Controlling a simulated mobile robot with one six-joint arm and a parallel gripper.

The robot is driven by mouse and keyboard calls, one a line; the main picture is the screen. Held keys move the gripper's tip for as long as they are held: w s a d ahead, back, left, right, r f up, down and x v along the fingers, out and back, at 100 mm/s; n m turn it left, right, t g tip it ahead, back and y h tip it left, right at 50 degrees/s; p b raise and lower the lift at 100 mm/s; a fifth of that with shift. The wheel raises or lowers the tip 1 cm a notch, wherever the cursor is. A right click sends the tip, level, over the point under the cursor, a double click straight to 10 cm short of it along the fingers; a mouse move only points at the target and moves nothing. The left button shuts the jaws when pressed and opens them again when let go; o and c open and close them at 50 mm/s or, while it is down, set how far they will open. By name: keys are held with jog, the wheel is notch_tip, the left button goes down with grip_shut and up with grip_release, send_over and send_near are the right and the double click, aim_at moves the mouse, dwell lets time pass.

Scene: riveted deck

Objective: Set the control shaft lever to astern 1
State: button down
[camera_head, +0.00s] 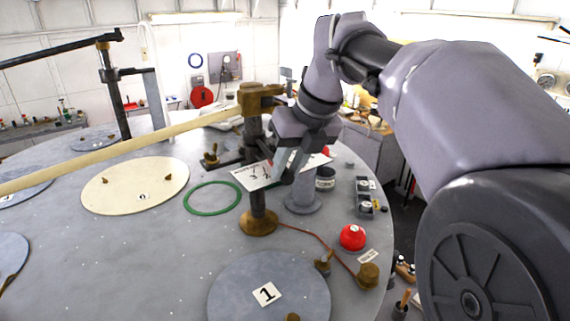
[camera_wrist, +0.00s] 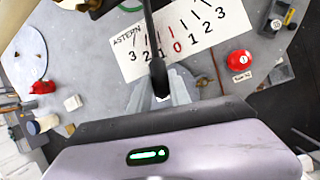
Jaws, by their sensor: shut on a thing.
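The control shaft lever (camera_wrist: 151,40) is a dark bar running down the wrist view across a white scale plate (camera_wrist: 205,38). The plate reads ASTERN at its left, with 3, 2, 1, a red 0, then 1, 2, 3. In this view the lever crosses on the astern side of 0, close to 1 and 2; it covers part of the marks, so its exact setting is unclear. My gripper (camera_wrist: 163,97) is shut on the lever's end. In the head view the plate (camera_head: 248,178) sits beside an upright post, and my gripper (camera_head: 285,165) partly hides the lever.
A red knob (camera_head: 352,237) stands on the grey deck near its right edge. A brass-topped post (camera_head: 254,120) carries a long pale bar (camera_head: 130,148) reaching left. A green ring (camera_head: 212,212), a cream disc (camera_head: 110,190) and a grey disc marked 1 (camera_head: 245,285) lie on the deck.

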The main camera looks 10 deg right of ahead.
jog(key=shift+w+d, duration=0.1)
jog(key=shift+d, duration=0.3)
jog(key=c, duration=1.6)
grip_release()
jog(key=o, duration=0.4)
jog(key=shift+a, duration=0.1)
jog(key=shift+r, duration=0.1)
jog(key=p+v, duration=0.4)
jog(key=v, duration=1.3)
jog(key=shift+r, duration=0.1)
